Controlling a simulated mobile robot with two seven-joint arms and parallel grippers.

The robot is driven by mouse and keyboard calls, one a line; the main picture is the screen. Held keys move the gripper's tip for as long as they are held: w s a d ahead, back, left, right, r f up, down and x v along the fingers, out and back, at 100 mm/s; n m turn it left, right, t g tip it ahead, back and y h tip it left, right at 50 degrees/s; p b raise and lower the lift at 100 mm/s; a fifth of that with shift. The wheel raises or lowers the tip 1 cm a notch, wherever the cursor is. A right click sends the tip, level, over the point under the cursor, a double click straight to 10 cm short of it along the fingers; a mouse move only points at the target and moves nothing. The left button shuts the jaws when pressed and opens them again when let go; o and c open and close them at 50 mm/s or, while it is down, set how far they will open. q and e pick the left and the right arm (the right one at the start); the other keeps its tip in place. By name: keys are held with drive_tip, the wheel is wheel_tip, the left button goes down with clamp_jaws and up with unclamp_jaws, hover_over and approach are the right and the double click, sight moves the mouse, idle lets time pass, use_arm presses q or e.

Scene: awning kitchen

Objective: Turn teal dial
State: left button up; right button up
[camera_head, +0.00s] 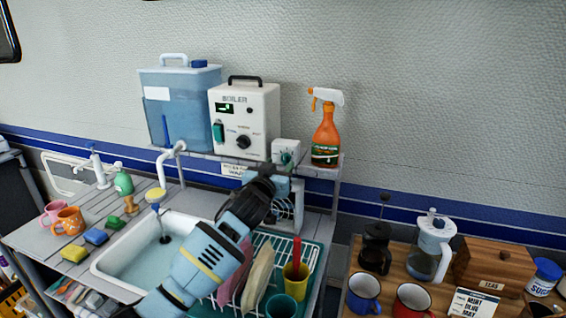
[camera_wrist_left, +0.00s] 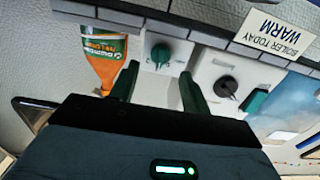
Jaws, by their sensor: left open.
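The teal dial (camera_head: 287,157) is on the front of a small white box (camera_head: 280,147) on the shelf, right of the boiler. The arm partly hides it in the head view. In the left wrist view the dial (camera_wrist_left: 161,53) shows plainly, pointing up and slightly left. My left gripper (camera_head: 273,168) is in front of the box. In the left wrist view its two fingers (camera_wrist_left: 160,85) are apart, one on each side of the dial's line, with nothing between them. Whether they touch the box is unclear. My right gripper is not in view.
The white boiler (camera_head: 258,112) with a black knob (camera_wrist_left: 226,86) and green switch is close beside the left gripper. An orange spray bottle (camera_head: 326,136) stands on the other side. A sign (camera_wrist_left: 275,38) hangs from the shelf edge. A dish rack (camera_head: 283,248) and sink are below.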

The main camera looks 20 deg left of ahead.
sight(284, 160)
use_arm(q)
drive_tip(key=w, duration=0.3)
drive_tip(key=shift+d+f, duration=0.1)
drive_tip(key=shift+f, duration=0.15)
drive_tip(key=shift+w, duration=0.4)
drive_tip(key=shift+r, duration=0.1)
drive_tip(key=shift+c, duration=0.4)
drive_tip(key=c, duration=0.9)
